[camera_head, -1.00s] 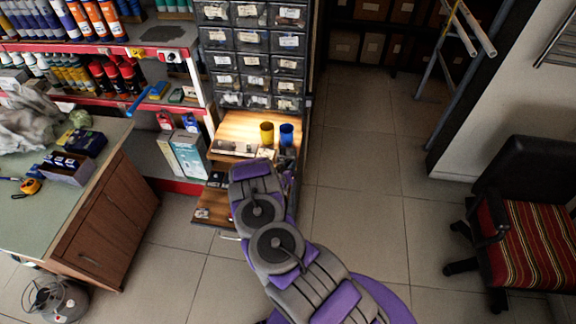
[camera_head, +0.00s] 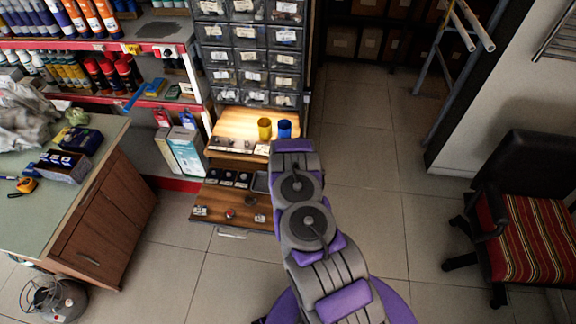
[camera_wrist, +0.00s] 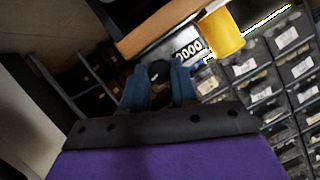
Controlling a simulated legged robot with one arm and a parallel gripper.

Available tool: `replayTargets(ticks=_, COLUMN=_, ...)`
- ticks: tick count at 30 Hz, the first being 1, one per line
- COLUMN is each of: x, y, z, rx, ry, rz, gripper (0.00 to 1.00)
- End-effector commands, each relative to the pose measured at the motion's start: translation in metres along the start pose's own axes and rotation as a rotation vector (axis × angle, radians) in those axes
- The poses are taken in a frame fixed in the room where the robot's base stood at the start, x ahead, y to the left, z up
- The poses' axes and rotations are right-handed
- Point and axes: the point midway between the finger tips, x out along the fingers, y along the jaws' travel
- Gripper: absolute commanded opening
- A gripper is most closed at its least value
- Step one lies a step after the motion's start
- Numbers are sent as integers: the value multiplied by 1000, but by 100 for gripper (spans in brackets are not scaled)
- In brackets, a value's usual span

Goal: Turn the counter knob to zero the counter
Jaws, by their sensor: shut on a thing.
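The counter (camera_wrist: 186,48) is a pale grey unit with a digit window in the wrist view; the digits look like zeros. Its dark round knob (camera_wrist: 158,71) shows between the blue fingertips of my gripper (camera_wrist: 159,82). My gripper is shut on the knob, and the fingers partly hide it.
Drawers (camera_head: 250,55) rise behind. A lower shelf (camera_head: 232,208) holds small parts. Open floor lies right, before a chair (camera_head: 530,225).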

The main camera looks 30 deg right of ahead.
Motion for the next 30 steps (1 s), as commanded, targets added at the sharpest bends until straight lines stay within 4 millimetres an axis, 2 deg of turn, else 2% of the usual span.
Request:
replayTargets(ticks=10, x=-1, y=3, z=3, rx=132, ry=-6, rz=-52, gripper=0)
replayTargets(ticks=27, x=-1, y=3, z=2, rx=157, ry=-3, rz=-61, gripper=0)
replayTargets(ticks=28, x=-1, y=3, z=2, rx=156, ry=-3, rz=-61, gripper=31)
replayTargets(ticks=30, x=-1, y=3, z=1, rx=156, ry=-3, rz=-62, gripper=38)
